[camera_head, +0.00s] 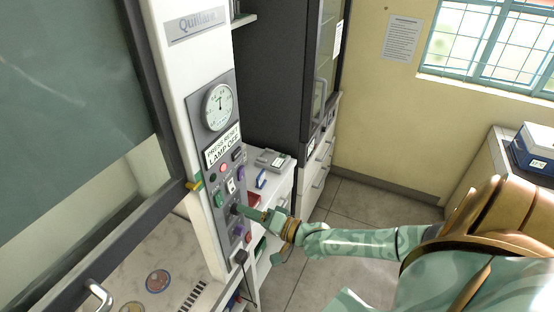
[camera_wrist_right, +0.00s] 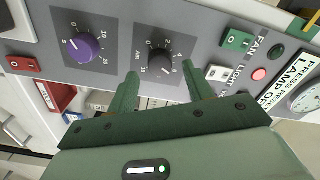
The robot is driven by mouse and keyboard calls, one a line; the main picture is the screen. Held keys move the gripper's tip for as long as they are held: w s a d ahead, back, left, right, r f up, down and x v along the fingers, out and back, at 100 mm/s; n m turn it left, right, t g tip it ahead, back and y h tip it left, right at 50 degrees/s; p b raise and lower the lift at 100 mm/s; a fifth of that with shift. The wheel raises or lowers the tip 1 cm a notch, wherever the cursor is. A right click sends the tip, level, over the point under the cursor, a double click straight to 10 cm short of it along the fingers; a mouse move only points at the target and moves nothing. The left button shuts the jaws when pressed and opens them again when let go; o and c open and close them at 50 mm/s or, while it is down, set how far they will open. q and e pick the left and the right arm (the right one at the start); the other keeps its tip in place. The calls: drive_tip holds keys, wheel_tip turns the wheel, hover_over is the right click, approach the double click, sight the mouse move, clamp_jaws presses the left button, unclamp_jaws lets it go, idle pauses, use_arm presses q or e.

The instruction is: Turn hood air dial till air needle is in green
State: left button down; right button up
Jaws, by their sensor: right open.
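The hood air dial (camera_wrist_right: 161,65) is a black round knob on a dark square marked AIR, low on the grey panel. My right gripper (camera_head: 240,210) reaches it from the right in the head view and covers most of it. In the wrist view the two green fingers of my right gripper (camera_wrist_right: 160,70) are apart, one on each side of the dial. I cannot tell whether they touch it. The air gauge (camera_head: 218,107) has a white round face with a dark needle pointing roughly upward; its green zone is too small to make out. My left gripper is out of view.
A purple dial (camera_wrist_right: 84,45) sits beside the air dial. The green fan switch (camera_wrist_right: 237,40), white light switch (camera_wrist_right: 217,72) and red lamp (camera_wrist_right: 259,74) are close by. The hood's sash glass (camera_head: 70,90) is left of the panel; a white bench (camera_head: 276,190) stands behind.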

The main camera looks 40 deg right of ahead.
drive_tip(key=b+v, duration=0.1)
drive_tip(key=v, duration=1.3)
drive_tip(key=shift+s, duration=0.25)
drive_tip(key=shift+d, duration=0.15)
